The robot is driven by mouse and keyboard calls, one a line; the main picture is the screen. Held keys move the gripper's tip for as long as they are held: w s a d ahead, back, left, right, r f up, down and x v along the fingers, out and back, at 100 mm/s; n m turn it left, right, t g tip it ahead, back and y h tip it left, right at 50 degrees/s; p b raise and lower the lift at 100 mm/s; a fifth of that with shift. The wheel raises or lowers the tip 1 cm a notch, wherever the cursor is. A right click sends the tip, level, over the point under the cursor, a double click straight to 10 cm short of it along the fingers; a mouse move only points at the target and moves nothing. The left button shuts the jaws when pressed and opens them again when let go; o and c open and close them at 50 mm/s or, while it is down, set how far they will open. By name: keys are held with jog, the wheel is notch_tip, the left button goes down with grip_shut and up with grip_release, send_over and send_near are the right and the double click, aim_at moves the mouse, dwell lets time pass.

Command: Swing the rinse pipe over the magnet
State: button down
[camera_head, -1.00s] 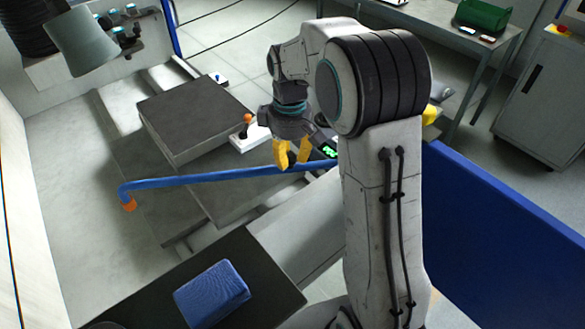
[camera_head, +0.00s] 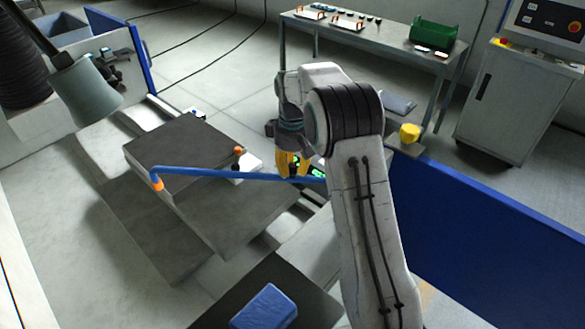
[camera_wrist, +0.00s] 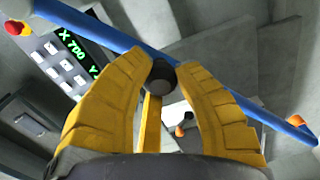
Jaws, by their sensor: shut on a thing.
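The blue rinse pipe (camera_head: 215,173) runs from beside my arm to the left, ending in a bent tip with an orange nozzle (camera_head: 158,184). It also crosses the wrist view (camera_wrist: 262,110). The nozzle appears against the left front edge of a dark flat-topped block (camera_head: 185,145). A white piece (camera_head: 250,165) with an orange ball knob (camera_head: 239,150) sits beside that block, just behind the pipe in the picture. I cannot tell which is the magnet. My gripper's yellow fingers (camera_head: 291,170) are shut on a black knob (camera_wrist: 160,73) at the pipe.
A readout with buttons (camera_wrist: 65,60) and a red knob (camera_wrist: 17,27) lie close to the pipe. A blue panel (camera_head: 480,225) stands right of my arm. A grey lamp-like head (camera_head: 90,90) hangs at left. A blue folded cloth (camera_head: 264,306) lies in front. A bench (camera_head: 375,40) stands behind.

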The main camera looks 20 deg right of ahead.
jog(key=shift+f, duration=0.1)
jog(key=c, duration=0.9)
grip_release()
jog(key=shift+d, duration=0.1)
notch_tip(320, 180, up, 12)
jog(key=shift+w, duration=0.1)
